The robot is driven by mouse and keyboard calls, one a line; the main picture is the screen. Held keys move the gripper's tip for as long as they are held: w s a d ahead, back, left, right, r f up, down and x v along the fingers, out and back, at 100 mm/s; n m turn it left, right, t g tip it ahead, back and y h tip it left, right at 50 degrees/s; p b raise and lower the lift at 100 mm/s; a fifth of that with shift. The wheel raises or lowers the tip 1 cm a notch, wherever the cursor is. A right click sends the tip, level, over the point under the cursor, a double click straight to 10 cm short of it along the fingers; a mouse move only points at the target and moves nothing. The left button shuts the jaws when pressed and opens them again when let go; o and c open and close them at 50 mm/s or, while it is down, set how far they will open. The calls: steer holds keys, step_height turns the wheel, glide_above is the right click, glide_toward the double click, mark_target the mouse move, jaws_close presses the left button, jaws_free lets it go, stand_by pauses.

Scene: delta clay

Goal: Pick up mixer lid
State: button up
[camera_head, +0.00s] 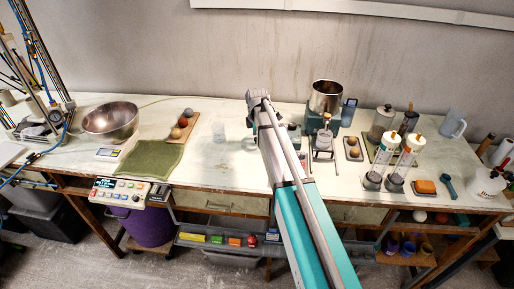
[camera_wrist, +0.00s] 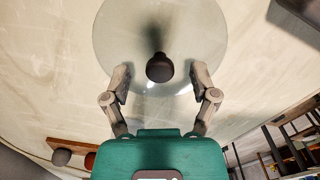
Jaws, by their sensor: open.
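The mixer lid (camera_wrist: 160,28) is a clear round disc with a dark knob (camera_wrist: 160,68) at its middle, seen from above in the wrist view. It appears to lie on the pale worktop. My gripper (camera_wrist: 159,76) is open, with one finger on each side of the knob in the picture. I cannot tell the height left between the fingertips and the lid. In the head view my gripper (camera_head: 258,97) is over the middle of the bench, and my arm hides part of the area below it. The lid is not clear there.
A mixer with a steel bowl (camera_head: 326,98) stands right of my gripper. A metal bowl (camera_head: 110,121), a green cloth (camera_head: 152,158) and a board with balls (camera_head: 182,126) are to the left. Jars and bottles (camera_head: 383,122) crowd the right side.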

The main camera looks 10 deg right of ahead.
steer(key=shift+f, duration=0.5)
jaws_close()
stand_by(0.5)
steer(key=shift+r, duration=0.2)
step_height(320, 180, up, 2)
steer(key=shift+r+p, duration=0.1)
steer(key=shift+p, duration=0.9)
steer(key=s+a+r+p, duration=0.2)
steer(key=s+r+p, duration=0.8)
steer(key=s, duration=0.3)
steer(key=shift+s+a+r+p, duration=0.25)
steer(key=shift+s+a+p, duration=0.05)
steer(key=shift+s+a, duration=0.1)
